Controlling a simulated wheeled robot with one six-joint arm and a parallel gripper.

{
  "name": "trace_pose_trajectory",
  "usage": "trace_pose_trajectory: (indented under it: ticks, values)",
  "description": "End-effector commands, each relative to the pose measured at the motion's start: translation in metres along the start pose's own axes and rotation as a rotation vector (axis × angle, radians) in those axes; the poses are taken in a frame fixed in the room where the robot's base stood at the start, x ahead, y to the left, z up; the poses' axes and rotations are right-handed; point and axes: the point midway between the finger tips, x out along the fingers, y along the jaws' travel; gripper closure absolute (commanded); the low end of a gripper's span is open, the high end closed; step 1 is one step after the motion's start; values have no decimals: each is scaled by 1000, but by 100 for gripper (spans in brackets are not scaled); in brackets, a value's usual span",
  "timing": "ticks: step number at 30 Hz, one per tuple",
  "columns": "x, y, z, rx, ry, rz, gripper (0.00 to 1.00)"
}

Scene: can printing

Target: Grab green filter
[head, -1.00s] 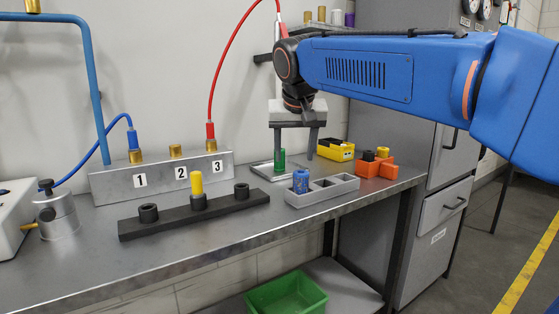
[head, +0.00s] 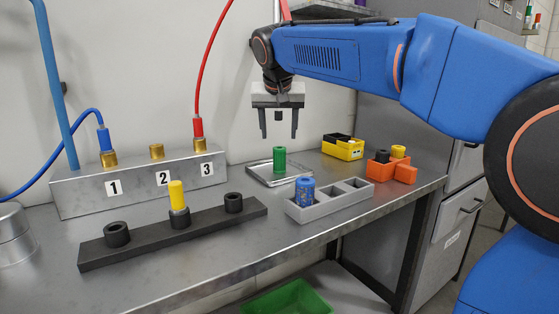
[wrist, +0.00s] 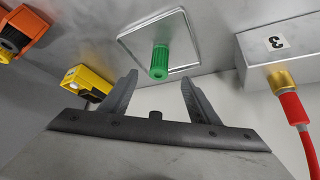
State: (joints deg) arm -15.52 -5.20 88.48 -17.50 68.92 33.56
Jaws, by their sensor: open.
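The green filter (head: 279,160) is a small ribbed cylinder standing upright on a flat metal tray (head: 262,175) on the bench. My gripper (head: 278,137) is open and empty, pointing down above the filter and apart from it. In the wrist view, the green filter (wrist: 159,62) shows beyond and between the two open fingers (wrist: 158,85), with nothing between the jaws. The tray (wrist: 205,55) shows around it there.
A grey compartment holder (head: 322,203) with a blue cylinder (head: 305,188) stands in front. Yellow (head: 343,147) and orange (head: 392,168) boxes sit to the right. The numbered block (head: 139,181) and black rack (head: 174,232) are to the left.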

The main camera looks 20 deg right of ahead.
Motion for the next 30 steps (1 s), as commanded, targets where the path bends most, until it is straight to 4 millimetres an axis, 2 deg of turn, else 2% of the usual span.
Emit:
trace_pose_trajectory:
  ticks: [6, 12, 23, 30]
  values:
    - [40, 1, 0, 0, -3, 2, 44]
    - [71, 0, 0, 0, -2, 1, 44]
    - [92, 0, -2, 0, -1, 0, 44]
    - [123, 0, -6, 0, -2, 1, 44]
